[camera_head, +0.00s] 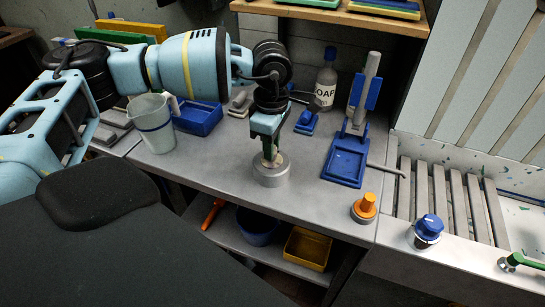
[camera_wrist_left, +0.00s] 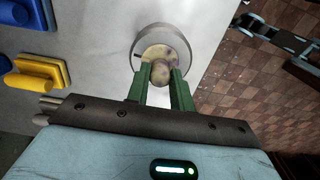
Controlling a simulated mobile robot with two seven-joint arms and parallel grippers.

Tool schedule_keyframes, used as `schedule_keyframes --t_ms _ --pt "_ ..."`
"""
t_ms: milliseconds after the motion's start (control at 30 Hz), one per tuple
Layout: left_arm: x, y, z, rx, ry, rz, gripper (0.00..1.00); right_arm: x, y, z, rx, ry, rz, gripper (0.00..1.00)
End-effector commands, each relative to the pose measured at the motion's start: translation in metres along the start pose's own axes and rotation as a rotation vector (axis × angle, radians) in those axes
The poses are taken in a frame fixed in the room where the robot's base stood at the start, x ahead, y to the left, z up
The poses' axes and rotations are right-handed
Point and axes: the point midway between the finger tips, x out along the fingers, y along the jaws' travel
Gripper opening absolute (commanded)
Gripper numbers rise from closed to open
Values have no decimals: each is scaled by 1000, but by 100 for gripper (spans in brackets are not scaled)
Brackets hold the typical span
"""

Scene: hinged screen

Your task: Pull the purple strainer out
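I cannot make out a purple strainer in either view. My left gripper (camera_head: 268,146) points down over a round grey piece with a small knob (camera_head: 271,170) on the grey worktop. In the left wrist view the green fingers (camera_wrist_left: 160,75) stand on either side of the brownish, mottled knob (camera_wrist_left: 160,73). The knob rises from the pale yellow middle of the grey ring (camera_wrist_left: 178,33). I cannot tell whether the fingers press on the knob. My right gripper is not in view.
A clear jug (camera_head: 153,124) and blue tray (camera_head: 199,118) stand left on the worktop (camera_head: 215,165). A soap bottle (camera_head: 326,84), blue stand (camera_head: 345,161) and orange knobbed piece (camera_head: 364,208) stand right. A yellow bin (camera_head: 306,248) is below. The worktop's front edge is close.

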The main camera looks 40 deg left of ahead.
Motion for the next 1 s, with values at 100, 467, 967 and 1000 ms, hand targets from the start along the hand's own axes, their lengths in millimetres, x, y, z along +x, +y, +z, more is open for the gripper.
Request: schedule_keyframes --t_ms 100,467,967,1000 --pt "0 0 0 0 0 0 1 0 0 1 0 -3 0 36" --pt "-4 0 0 0 0 0 0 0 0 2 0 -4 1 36" --pt "-22 0 0 0 -1 3 0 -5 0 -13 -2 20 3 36" --pt "-24 0 0 0 -1 3 0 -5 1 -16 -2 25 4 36"
